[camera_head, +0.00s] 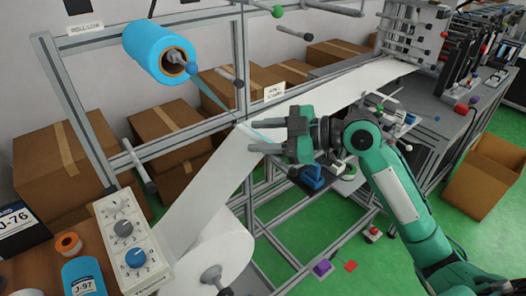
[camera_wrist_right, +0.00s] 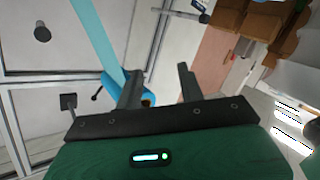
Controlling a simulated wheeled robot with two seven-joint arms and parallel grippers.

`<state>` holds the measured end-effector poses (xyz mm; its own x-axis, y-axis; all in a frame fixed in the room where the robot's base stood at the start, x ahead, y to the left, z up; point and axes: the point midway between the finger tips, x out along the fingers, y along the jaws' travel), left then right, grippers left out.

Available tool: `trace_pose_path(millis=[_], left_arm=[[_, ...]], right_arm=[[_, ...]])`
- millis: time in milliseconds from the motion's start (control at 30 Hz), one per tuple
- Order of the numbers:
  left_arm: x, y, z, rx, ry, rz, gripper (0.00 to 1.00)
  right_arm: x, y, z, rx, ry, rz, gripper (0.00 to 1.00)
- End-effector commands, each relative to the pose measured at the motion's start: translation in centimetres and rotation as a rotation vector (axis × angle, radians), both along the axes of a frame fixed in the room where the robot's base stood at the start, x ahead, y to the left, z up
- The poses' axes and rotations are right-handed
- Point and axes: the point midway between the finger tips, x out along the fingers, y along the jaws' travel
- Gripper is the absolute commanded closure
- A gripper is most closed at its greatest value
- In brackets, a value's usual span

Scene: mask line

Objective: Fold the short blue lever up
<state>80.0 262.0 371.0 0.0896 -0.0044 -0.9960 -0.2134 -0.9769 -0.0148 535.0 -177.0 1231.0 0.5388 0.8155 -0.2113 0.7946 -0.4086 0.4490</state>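I cannot tell for sure which part is the short blue lever. A blue block-like part (camera_head: 312,178) sits on the machine below my right gripper. My right gripper (camera_head: 262,137) is open and empty, its fingers spread apart and pointing left near the white web (camera_head: 205,185). The wrist view also shows its open fingers (camera_wrist_right: 160,88), with a blue roll (camera_wrist_right: 148,97) beyond the left one. My left gripper is not in view.
A grey rail frame (camera_head: 75,110) with several rollers stands at the left. A control box with dials (camera_head: 132,240) stands at the lower left. Cardboard boxes (camera_head: 60,165) line the back wall. Green floor (camera_head: 400,260) is partly clear at the lower right.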

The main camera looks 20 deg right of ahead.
Motion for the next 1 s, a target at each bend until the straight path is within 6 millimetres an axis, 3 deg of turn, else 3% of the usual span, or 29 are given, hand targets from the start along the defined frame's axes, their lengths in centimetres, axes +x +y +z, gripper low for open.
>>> trace_pose_path(millis=[100, 300, 867, 1000], left_arm=[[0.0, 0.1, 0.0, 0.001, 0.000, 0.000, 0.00], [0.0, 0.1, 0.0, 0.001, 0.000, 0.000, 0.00], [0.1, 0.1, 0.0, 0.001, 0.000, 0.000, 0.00], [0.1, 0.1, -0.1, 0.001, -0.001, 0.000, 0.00]], right_arm=[[0.2, 0.0, -2.1, -0.004, 0.047, -0.030, 0.61], [0.3, 0.0, -4.1, -0.010, 0.093, -0.064, 0.61], [0.3, 0.0, -4.7, -0.013, 0.105, -0.075, 0.61], [0.0, 0.2, -6.2, -0.020, 0.138, -0.091, 0.61]])
